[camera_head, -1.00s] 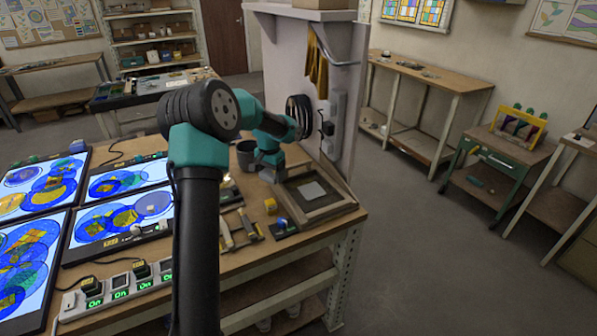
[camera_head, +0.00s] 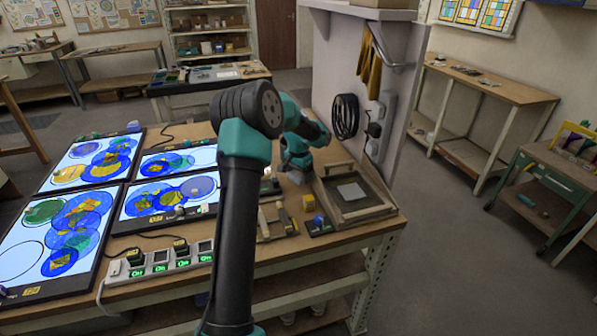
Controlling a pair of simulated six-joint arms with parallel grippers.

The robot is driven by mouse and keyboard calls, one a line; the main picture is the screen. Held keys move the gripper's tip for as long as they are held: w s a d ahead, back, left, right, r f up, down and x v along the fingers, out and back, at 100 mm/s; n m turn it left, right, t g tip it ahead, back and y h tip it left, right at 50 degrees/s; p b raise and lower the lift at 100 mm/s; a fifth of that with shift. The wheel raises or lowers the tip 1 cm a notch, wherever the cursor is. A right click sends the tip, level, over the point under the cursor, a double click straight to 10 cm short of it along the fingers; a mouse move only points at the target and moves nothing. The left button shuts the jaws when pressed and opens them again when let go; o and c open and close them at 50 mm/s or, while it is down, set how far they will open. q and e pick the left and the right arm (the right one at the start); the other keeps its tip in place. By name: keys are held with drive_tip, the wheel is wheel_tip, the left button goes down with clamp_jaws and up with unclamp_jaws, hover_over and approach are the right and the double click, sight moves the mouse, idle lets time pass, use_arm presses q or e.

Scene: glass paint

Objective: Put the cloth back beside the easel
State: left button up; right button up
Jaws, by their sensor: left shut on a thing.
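My left gripper (camera_head: 297,173) is low over the workbench, just left of the wooden easel-like frame (camera_head: 372,212). It is shut on a small grey thing, mostly hidden by the fingers; I cannot tell whether it is the cloth. A flat light-grey square (camera_head: 351,191) lies on the frame's board. A mustard-yellow cloth (camera_head: 370,65) hangs from a bracket on the partition above. My right gripper is not in view.
Several lit panels (camera_head: 82,166) with coloured glass discs cover the bench's left side. A power strip (camera_head: 160,258) with green "On" displays lies at the front. Small tools and blocks (camera_head: 318,222) sit before the frame.

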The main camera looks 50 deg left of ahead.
sight(298, 188)
use_arm(q)
drive_tip(key=shift+f, duration=1.45)
drive_tip(key=shift+f, duration=0.6)
idle(0.6)
drive_tip(key=o, duration=0.8)
drive_tip(key=shift+o, duration=0.2)
drive_tip(key=shift+r, duration=0.1)
wheel_tip(298, 188, up, 17)
drive_tip(key=shift+r, duration=0.1)
idle(0.3)
